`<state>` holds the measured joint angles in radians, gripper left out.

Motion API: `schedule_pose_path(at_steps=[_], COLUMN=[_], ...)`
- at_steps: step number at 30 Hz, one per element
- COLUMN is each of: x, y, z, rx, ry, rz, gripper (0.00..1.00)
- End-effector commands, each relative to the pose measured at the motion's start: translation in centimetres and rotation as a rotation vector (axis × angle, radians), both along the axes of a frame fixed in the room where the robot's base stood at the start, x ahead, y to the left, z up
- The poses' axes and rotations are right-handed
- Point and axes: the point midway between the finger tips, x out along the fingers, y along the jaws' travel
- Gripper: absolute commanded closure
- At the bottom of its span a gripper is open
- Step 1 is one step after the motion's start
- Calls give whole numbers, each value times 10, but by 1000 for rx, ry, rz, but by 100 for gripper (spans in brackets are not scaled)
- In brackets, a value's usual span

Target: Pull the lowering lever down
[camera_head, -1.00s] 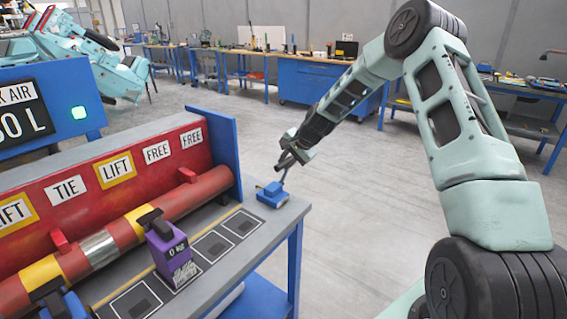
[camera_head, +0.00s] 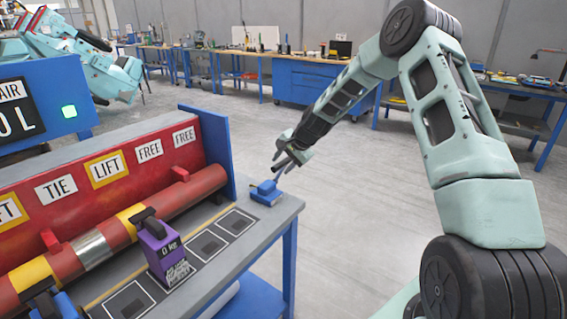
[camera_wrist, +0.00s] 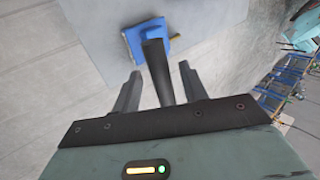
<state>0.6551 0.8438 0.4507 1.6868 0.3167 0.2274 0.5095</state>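The lever (camera_head: 278,177) stands tilted up from a small blue base (camera_head: 267,193) at the right end of the grey bench. The wrist view shows the blue base (camera_wrist: 147,40) on the bench top and the dark lever (camera_wrist: 158,75) rising toward the camera. My gripper (camera_head: 284,163) is just above the base, at the lever's upper end. In the wrist view my gripper (camera_wrist: 159,85) is open, with one finger on each side of the lever. There is a visible gap on both sides. Any lettering on the base is too small to read.
A purple block marked 0 kg (camera_head: 165,250) stands on the bench, left of the lever. Behind it run a red and yellow pipe (camera_head: 190,195) and a red panel with LIFT, TIE and FREE labels (camera_head: 105,168). A blue end plate (camera_head: 214,150) stands nearby. The floor right of the bench is clear.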

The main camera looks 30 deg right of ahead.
Motion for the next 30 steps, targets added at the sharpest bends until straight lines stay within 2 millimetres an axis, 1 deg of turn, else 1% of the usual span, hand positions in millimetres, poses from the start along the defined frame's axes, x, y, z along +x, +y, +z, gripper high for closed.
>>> schedule_pose_path(at_steps=[5, 8, 11, 24, 30], x=[-1, -5, -14, -68, -85], y=[-1, -3, -6, -26, -32], z=[3, 10, 23, 107, 133], rx=[-1, -2, -2, -4, -1], ry=[-2, -4, -5, -5, -2], rz=[-1, -2, -1, -3, -3], gripper=[57, 57, 57, 57, 57])
